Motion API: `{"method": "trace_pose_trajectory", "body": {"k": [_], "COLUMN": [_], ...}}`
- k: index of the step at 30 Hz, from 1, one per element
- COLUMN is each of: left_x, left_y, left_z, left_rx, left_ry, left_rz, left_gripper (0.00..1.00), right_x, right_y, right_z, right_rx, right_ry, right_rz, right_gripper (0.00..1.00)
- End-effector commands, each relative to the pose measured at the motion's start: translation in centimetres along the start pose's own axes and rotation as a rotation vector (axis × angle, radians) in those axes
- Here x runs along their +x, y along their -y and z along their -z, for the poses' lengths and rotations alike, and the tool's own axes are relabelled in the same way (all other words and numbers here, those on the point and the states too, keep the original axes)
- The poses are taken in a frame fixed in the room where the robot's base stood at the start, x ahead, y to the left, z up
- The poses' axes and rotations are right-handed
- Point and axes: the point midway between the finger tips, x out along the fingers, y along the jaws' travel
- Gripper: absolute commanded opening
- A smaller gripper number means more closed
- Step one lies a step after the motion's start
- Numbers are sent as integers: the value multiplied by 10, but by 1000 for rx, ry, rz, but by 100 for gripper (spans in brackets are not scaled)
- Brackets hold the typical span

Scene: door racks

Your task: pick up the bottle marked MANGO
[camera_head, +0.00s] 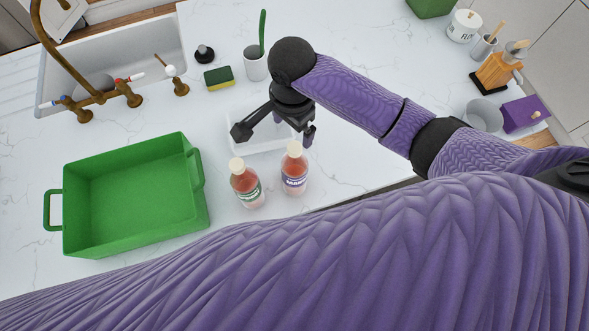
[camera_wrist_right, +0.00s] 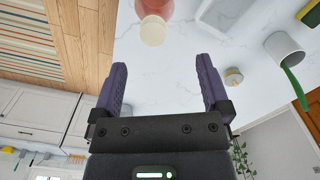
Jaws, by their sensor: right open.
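Two bottles with pale caps and reddish contents stand upright side by side on the white counter in the head view. One has a green label (camera_head: 247,185); the other has a purple label (camera_head: 294,172). The lettering is too small to read, so I cannot tell which is marked MANGO. My right gripper (camera_head: 274,132) is open and empty, just behind the bottles. In the right wrist view its fingers (camera_wrist_right: 162,88) are spread apart, with one bottle (camera_wrist_right: 156,10) beyond the tips, cap towards me and label hidden. My left gripper is out of view.
A white dish (camera_head: 258,142) lies below my right gripper, close behind the bottles. A green bin (camera_head: 135,195) stands at left. A sponge (camera_head: 218,77), a cup (camera_head: 256,66) with a green brush and the sink (camera_head: 110,60) are behind. The counter's front edge is close.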

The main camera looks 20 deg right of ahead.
Motion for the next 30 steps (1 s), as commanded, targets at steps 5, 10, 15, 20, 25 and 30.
{"method": "trace_pose_trajectory", "body": {"k": [5,10,15,20,25,30], "left_x": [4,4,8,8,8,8], "left_y": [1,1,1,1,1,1], "left_z": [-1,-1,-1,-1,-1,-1], "left_rx": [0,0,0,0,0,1], "left_ry": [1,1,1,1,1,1], "left_rz": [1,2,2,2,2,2], "left_gripper": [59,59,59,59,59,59], "right_x": [34,63,91,93,92,92], "right_y": [-1,-6,-8,-7,-7,-7], "right_z": [0,0,0,-1,-1,-1], "right_rx": [9,6,5,4,3,3], "right_ry": [-1,-2,-2,-1,-1,-1], "right_rz": [-5,-5,-1,1,1,1], "right_gripper": [97,97,97,97,76,40]}}
